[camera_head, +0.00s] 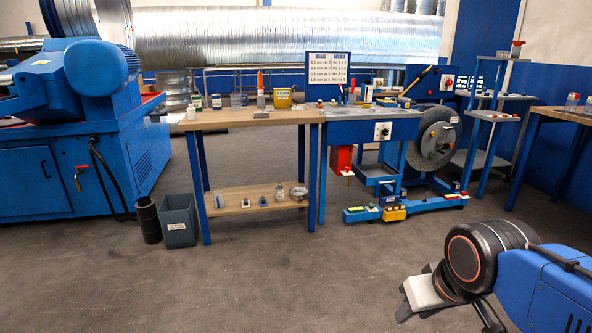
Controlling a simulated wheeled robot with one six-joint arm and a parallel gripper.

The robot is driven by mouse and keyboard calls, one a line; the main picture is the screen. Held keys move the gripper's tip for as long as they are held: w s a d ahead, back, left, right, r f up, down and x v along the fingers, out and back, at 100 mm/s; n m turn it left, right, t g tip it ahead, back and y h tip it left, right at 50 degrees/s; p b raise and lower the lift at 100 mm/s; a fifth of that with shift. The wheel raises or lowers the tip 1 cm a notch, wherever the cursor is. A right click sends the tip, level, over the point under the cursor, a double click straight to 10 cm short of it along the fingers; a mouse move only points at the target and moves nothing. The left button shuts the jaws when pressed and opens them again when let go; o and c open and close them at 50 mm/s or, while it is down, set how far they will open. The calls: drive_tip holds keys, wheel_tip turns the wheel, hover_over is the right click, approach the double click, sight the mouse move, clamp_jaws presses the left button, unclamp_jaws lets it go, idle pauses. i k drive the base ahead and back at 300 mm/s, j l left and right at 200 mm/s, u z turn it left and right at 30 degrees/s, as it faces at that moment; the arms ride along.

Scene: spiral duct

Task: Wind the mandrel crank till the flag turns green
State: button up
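A dark grey wheel (446,128) with a paler hub plate stands upright at the right end of the blue bench. I cannot tell whether it is the mandrel or carries the crank handle. No clear flag shows, and I see no green flag. A blue stand (491,116) to its right has a red knob (518,43) at its top, which may belong to a crank. My gripper (428,297) is at the lower right, on the near side, well apart from the bench and stand.
A wooden workbench (250,118) with jars and a yellow tub (283,97) stands in the middle. A big blue machine (75,135) fills the left, with a grey bin (180,220) beside it. Low blue rails (432,203) stick out under the wheel. The near floor is clear.

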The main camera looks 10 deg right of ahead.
sight(445, 146)
drive_tip(key=i, duration=1.7)
drive_tip(key=i+l+z, duration=0.1)
drive_tip(key=i+z, duration=0.3)
drive_tip(key=i, duration=0.2)
drive_tip(key=i+z, duration=0.4)
drive_tip(key=i, duration=0.2)
drive_tip(key=i+j+z, duration=0.4)
drive_tip(key=i, duration=0.15)
drive_tip(key=i+l+z, duration=0.15)
drive_tip(key=i, duration=0.95)
